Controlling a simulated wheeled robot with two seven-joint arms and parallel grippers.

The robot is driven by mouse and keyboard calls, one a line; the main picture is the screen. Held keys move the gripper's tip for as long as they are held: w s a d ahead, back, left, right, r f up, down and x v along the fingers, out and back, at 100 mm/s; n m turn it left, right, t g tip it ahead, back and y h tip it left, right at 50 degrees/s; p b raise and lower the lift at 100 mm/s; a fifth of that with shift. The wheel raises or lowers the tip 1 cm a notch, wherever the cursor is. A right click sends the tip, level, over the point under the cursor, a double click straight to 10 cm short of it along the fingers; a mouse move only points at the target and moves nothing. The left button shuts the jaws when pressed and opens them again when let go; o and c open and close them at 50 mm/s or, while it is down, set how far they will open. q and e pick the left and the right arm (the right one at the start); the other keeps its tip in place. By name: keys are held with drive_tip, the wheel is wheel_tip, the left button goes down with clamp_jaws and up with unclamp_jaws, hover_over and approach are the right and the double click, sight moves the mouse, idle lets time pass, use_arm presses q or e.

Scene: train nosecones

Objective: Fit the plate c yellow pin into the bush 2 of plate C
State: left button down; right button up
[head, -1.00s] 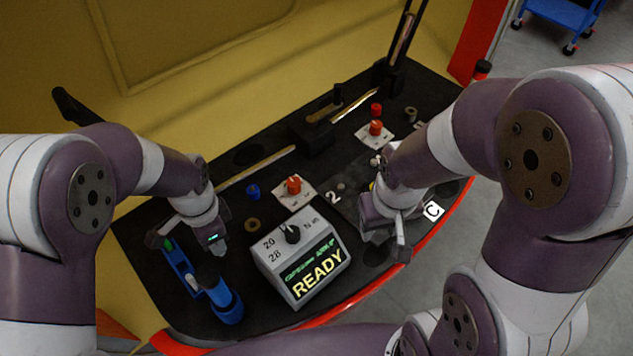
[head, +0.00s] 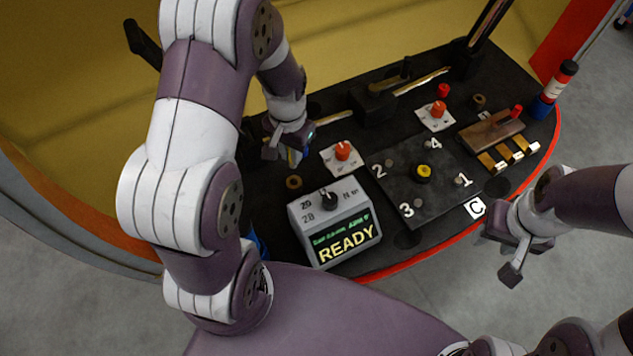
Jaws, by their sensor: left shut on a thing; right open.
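Plate C is a dark square plate (head: 440,195) on the black table, with a white C label (head: 474,207) at its near right corner. The yellow pin (head: 424,172) sits around the plate's middle. Bush 2 (head: 389,162) is a small grey round beside the digit 2, left of the pin. My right gripper (head: 512,252) is open and empty, right of the plate, outside the table's red edge.
A grey READY box (head: 332,228) stands left of the plate. A brown block with brass parts (head: 491,133) and a blue-red bottle (head: 555,90) stand at right.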

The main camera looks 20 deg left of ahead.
sight(293, 176)
use_arm(q)
drive_tip(key=shift+n, duration=0.4)
wheel_tip(293, 176, down, 10)
drive_tip(key=shift+s+a+b, duration=0.1)
drive_tip(key=shift+b, duration=0.55)
